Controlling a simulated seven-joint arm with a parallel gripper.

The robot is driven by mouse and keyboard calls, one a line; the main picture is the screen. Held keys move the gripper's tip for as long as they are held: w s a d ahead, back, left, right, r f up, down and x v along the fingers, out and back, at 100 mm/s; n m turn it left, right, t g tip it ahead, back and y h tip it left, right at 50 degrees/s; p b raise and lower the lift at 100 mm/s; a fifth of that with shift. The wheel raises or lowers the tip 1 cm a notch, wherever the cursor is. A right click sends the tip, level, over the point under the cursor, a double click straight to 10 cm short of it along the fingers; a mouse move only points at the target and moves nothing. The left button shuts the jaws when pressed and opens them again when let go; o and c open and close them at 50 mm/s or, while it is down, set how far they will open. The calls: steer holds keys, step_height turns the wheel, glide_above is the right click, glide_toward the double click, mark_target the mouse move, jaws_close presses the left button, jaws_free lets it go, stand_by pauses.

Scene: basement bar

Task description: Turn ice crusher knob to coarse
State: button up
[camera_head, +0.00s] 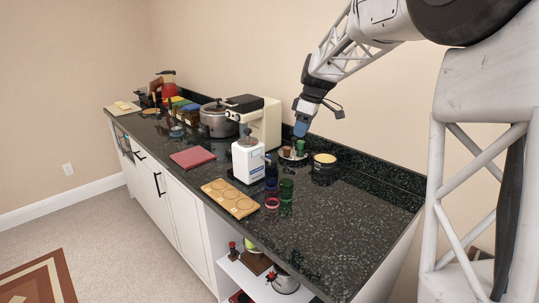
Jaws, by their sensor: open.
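A small white appliance (248,161) stands upright near the middle of the counter, and it looks like the ice crusher. A dark knob-like part sits on its top, and a small part sticks out on its right side. Its setting marks are too small to read. My gripper (300,132) hangs from the upper right, fingers down, above the back of the counter. It is to the right of the white appliance and higher, apart from it. It holds nothing that I can see, and the gap between its fingers is hard to make out.
A larger cream machine (266,126) with a dark top stands just behind. A wooden board with round hollows (230,199) lies in front, with coloured glasses (286,190) to the right. A round dark container (324,167) stands near the wall. The counter's right end is clear.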

steer(key=w+a+f+n, duration=0.2)
steer(key=w+f, duration=0.1)
steer(key=w, duration=0.3)
steer(key=w+a+f+n, duration=0.1)
steer(key=w+a+f, duration=0.1)
steer(key=w, duration=0.3)
steer(key=n+g+y, duration=0.1)
steer(key=n, duration=0.4)
glide_toward(269, 155)
steer(key=f, duration=0.1)
steer(key=shift+w+a+f+y, duration=0.2)
steer(key=shift+w+f+y, duration=0.05)
steer(key=shift+f+y, duration=0.1)
steer(key=shift+f, duration=0.15)
steer(key=shift+x, duration=3.75)
steer(key=shift+s, duration=0.15)
jaws_close()
steer(key=shift+m, duration=0.3)
